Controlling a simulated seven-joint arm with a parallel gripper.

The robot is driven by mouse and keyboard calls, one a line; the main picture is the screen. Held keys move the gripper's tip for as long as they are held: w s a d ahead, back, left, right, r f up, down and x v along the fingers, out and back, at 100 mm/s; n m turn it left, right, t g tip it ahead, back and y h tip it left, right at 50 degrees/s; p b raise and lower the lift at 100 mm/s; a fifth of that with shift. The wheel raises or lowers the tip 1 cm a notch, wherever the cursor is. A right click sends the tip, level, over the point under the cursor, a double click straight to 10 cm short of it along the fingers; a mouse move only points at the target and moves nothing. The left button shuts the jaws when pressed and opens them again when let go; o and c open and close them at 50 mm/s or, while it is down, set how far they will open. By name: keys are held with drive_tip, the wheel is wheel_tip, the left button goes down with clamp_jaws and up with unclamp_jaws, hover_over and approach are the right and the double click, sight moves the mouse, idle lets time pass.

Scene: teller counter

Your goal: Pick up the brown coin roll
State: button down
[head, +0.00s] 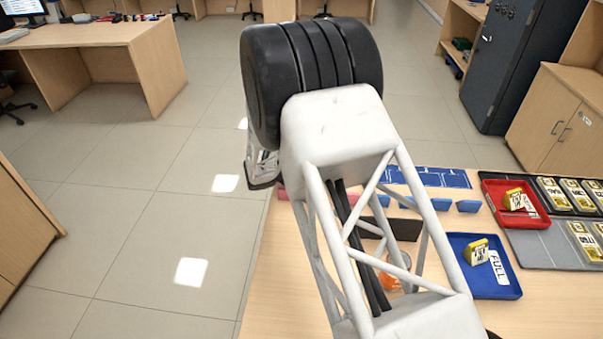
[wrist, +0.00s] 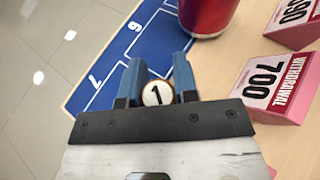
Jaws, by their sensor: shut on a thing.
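The brown coin roll (wrist: 156,96) shows end-on in the wrist view, a round white face marked "1" with a brown rim. It sits between the two blue fingers of my gripper (wrist: 158,80), which is shut on it. The fingers and roll are over or by the blue mat's near edge; I cannot tell how high above the table they are. In the head view my own arm covers most of the gripper, and the roll is hidden.
The blue numbered mat (wrist: 125,45) lies beside a dark red cylinder (wrist: 207,14) and pink number blocks (wrist: 270,83). In the head view a red tray (head: 533,221) and a blue tray (head: 497,293) hold yellow blocks. The counter's left edge drops to the tiled floor.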

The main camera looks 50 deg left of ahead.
drive_tip(key=shift+r, duration=0.1)
wheel_tip(320, 180, up, 10)
idle(0.6)
